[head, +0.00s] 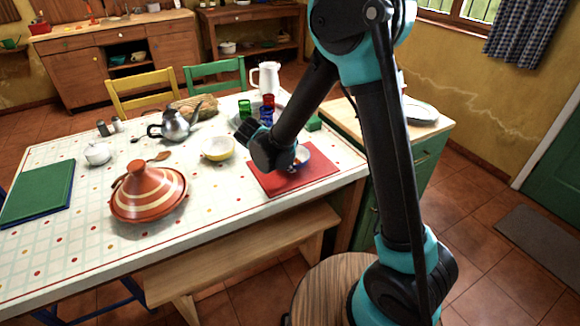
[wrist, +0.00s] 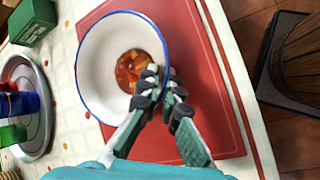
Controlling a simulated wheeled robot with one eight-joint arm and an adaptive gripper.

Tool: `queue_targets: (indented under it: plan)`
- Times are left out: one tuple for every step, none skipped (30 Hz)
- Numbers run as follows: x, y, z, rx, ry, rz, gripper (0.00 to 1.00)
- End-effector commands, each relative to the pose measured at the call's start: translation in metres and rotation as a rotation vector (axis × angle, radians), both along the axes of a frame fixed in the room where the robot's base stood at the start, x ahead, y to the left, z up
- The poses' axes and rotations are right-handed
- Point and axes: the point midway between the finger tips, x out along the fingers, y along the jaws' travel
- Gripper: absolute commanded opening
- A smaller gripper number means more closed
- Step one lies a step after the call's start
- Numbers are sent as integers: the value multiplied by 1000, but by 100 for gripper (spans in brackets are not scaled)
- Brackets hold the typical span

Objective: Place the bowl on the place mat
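A white bowl (wrist: 101,57) with a blue rim and orange-red pieces of food inside is over the red place mat (wrist: 208,120) in the wrist view. The bowl looks about level. I cannot tell whether its base touches the mat. In the head view my wrist hides the fingertips.
A yellow bowl (head: 217,149), kettle (head: 176,125) and tagine (head: 149,193) stand left of the mat. A round tray (wrist: 42,122) holds coloured cups. A green box (wrist: 32,20) is beyond the mat. A wooden bench (head: 240,243) runs along the table's front.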

Motion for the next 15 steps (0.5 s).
queue_targets:
  plan:
    - [0, 0, -1, 0, 0, 0, 0]
    - [0, 0, -2, 0, 0, 0, 0]
    - [0, 0, -2, 0, 0, 0, 8]
    - [0, 0, -2, 0, 0, 0, 12]
    - [0, 0, -2, 0, 0, 0, 16]
    - [0, 0, -2, 0, 0, 0, 20]
    - [0, 0, -2, 0, 0, 0, 24]
    - [0, 0, -2, 0, 0, 0, 26]
    - [0, 0, -2, 0, 0, 0, 26]
    - [0, 0, -2, 0, 0, 0, 26]
    - [0, 0, -2, 0, 0, 0, 26]
    - [0, 0, -2, 0, 0, 0, 26]
    - [0, 0, -2, 0, 0, 0, 26]
    - [0, 0, -2, 0, 0, 0, 26]
    - [0, 0, -2, 0, 0, 0, 26]
